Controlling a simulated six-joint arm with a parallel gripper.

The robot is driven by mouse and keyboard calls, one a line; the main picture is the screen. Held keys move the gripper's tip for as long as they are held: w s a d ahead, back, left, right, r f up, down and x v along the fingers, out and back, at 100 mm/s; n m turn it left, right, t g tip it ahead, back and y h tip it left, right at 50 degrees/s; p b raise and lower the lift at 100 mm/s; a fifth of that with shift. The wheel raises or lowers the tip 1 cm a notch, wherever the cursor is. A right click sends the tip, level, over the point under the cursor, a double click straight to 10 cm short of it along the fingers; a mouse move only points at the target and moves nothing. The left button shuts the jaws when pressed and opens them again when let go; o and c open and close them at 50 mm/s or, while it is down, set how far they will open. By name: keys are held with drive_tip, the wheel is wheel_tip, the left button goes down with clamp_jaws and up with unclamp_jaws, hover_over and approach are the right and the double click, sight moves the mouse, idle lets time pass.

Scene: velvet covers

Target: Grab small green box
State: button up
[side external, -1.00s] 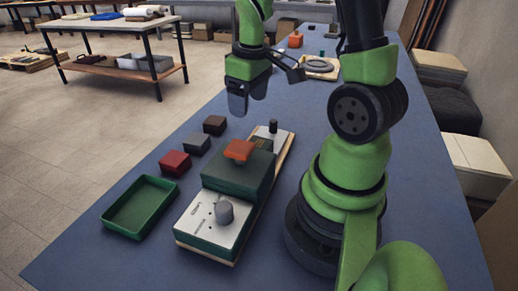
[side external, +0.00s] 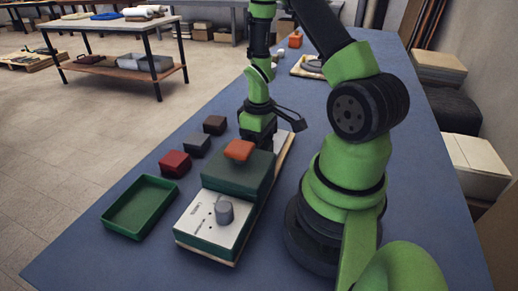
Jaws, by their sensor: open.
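My gripper (side external: 260,138) points down over the far end of the board fixture, just behind the orange block. Its fingertips are partly hidden. I see no clearly separate small green box. A dark green block (side external: 236,177) forms the raised middle of the fixture (side external: 208,222), with a small orange block (side external: 239,150) on top. A shallow green open tray (side external: 139,207) lies left of the fixture and looks empty. The gripper is apart from the tray; whether it touches the fixture cannot be told.
Small red (side external: 175,164), grey (side external: 197,145) and brown (side external: 215,125) boxes stand in a row left of the fixture. A grey knob (side external: 225,212) rises from its near panel. The blue tabletop (side external: 85,262) is clear at front left.

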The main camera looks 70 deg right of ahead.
drive_tip(key=shift+f, duration=0.75)
drive_tip(key=shift+c, duration=0.4)
drive_tip(key=c, duration=0.6)
drive_tip(key=shift+r, duration=0.1)
